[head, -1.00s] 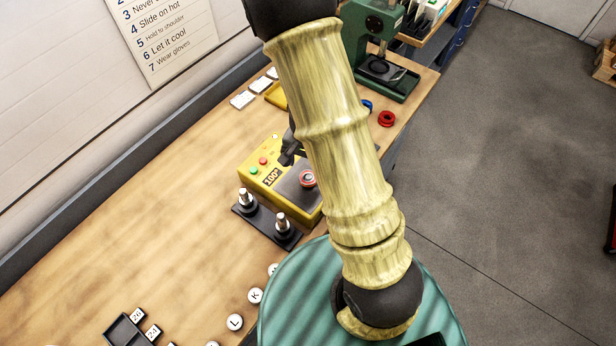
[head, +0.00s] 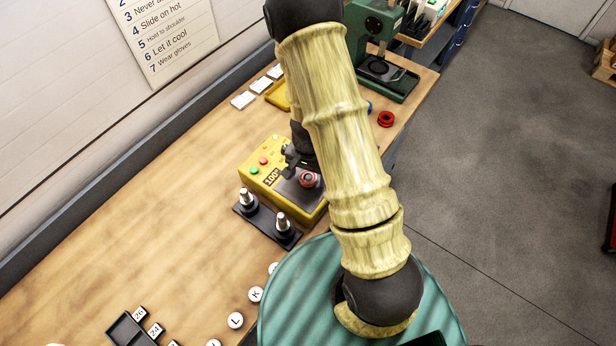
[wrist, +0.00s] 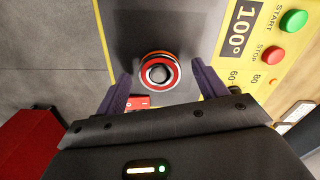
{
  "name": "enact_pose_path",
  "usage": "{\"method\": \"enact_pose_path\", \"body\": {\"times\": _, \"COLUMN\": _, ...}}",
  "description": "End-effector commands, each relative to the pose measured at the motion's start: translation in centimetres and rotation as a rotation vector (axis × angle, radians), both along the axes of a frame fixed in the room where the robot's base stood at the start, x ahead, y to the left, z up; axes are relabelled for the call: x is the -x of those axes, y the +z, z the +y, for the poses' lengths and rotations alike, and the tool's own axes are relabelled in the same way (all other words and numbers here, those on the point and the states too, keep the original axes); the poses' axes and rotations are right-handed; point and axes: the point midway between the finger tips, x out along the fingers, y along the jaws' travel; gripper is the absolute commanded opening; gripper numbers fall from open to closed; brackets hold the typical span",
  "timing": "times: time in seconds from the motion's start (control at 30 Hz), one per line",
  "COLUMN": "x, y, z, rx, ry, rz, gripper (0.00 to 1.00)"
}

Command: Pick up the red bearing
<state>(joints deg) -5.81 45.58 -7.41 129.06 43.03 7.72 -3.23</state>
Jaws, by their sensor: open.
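A bearing with a red ring (head: 308,179) sits on the dark top plate of the yellow heater (head: 260,178). In the wrist view the red-ringed bearing (wrist: 160,71) surrounds a dark round centre. My gripper (wrist: 161,70) is open, its two dark fingers on either side of the bearing in the picture, with visible gaps. In the head view my gripper (head: 291,158) is just up and left of the bearing, partly hidden by my arm. Whether the fingertips are down at the bearing's height I cannot tell.
The heater shows 100° with green and red buttons. Two metal posts on a black base (head: 267,222) stand beside it. Another red ring (head: 386,118) lies near the bench's right edge, by a green press (head: 385,75). The bench (head: 150,240) is clear to the left.

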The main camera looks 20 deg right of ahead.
Motion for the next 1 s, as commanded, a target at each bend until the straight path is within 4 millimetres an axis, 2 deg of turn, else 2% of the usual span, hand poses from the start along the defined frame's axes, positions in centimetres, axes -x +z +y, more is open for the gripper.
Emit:
{"method": "enact_pose_path", "body": {"times": 0.37, "x": -0.02, "y": 0.03, "z": -0.01, "rx": 0.0, "ry": 0.0, "rz": 0.0, "gripper": 0.71}}
{"method": "enact_pose_path", "body": {"times": 0.63, "x": -0.02, "y": 0.03, "z": -0.01, "rx": 0.0, "ry": 0.0, "rz": 0.0, "gripper": 0.2}}
{"method": "enact_pose_path", "body": {"times": 0.7, "x": -0.02, "y": 0.05, "z": -0.02, "rx": 0.001, "ry": 0.0, "rz": -0.001, "gripper": 0.16}}
{"method": "enact_pose_path", "body": {"times": 1.0, "x": -0.08, "y": 0.61, "z": -0.04, "rx": 0.002, "ry": 0.001, "rz": -0.002, "gripper": 0.16}}
